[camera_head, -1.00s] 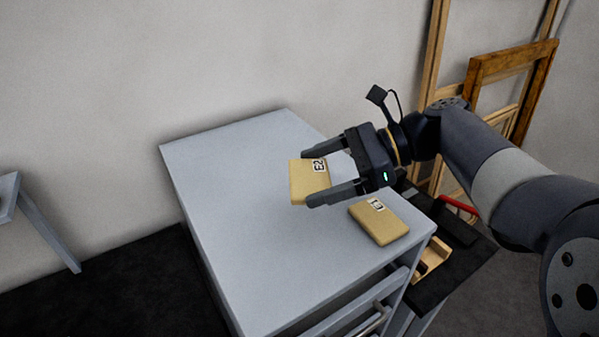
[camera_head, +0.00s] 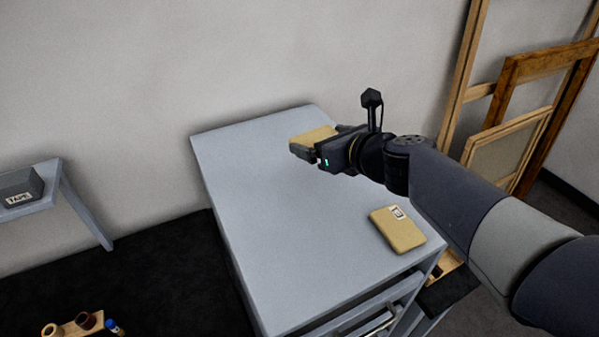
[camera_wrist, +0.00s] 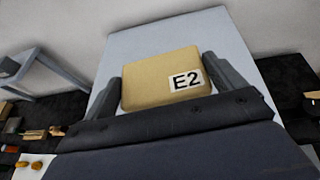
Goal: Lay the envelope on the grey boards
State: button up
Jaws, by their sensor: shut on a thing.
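My gripper (camera_head: 322,147) is shut on a tan envelope (camera_head: 313,136) marked E2 and holds it over the far part of a grey cabinet top (camera_head: 270,220). In the wrist view the envelope (camera_wrist: 155,80) sits between the two fingers, its E2 label facing the camera. A second tan envelope (camera_head: 398,231), with a label I cannot read fully, lies on the near right part of the cabinet top. I cannot make out any grey boards for certain.
A small grey table with a tape box (camera_head: 18,190) stands at the left. A wooden holder (camera_head: 80,325) with small jars is at the lower left. Wooden frames (camera_head: 510,130) lean on the wall at the right. The left and middle of the cabinet top are clear.

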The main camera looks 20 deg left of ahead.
aim_at(322, 187)
jog(key=shift+m+t+h, duration=0.3)
jog(key=shift+m+t, duration=0.1)
jog(key=shift+f, duration=0.2)
notch_tip(322, 187, down, 10)
jog(key=b, duration=0.7)
jog(key=shift+w+d+r, duration=0.1)
jog(key=shift+r, duration=0.05)
jog(key=o, duration=0.7)
